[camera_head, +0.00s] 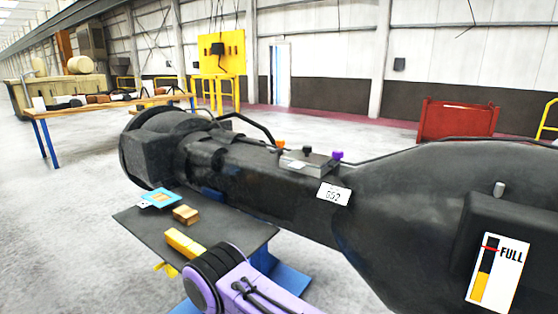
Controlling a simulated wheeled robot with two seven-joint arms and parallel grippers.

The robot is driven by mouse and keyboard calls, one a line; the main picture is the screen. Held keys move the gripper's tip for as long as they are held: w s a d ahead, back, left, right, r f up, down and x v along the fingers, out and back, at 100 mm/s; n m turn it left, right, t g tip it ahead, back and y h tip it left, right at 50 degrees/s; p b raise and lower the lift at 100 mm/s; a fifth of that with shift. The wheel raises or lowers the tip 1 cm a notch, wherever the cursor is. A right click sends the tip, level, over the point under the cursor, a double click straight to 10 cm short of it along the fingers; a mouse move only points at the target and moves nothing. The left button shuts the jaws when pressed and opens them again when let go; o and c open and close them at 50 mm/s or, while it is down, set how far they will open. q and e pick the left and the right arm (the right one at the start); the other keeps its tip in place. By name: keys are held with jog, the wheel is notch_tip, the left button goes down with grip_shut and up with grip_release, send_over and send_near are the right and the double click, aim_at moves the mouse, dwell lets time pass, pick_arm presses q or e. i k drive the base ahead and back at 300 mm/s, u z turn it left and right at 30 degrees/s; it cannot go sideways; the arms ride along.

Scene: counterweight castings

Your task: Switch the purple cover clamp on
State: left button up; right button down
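A small purple knob-like piece (337,155), which appears to be the purple cover clamp, stands on top of the long black casting (260,170). Neither gripper can be made out. A purple and black arm link, which looks like mine, shows at the bottom centre, well below the purple piece.
A dark low table (230,232) in front of the casting holds a blue-framed piece (159,198), a brown block (186,214) and a yellow block (185,243). The casting's wide right part carries a FULL gauge (497,272). A red stand (457,121) and a wooden workbench (100,104) are behind.

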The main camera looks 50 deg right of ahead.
aim_at(337, 155)
jog(key=u, duration=0.1)
jog(key=k, duration=0.65)
jog(key=z, duration=1.35)
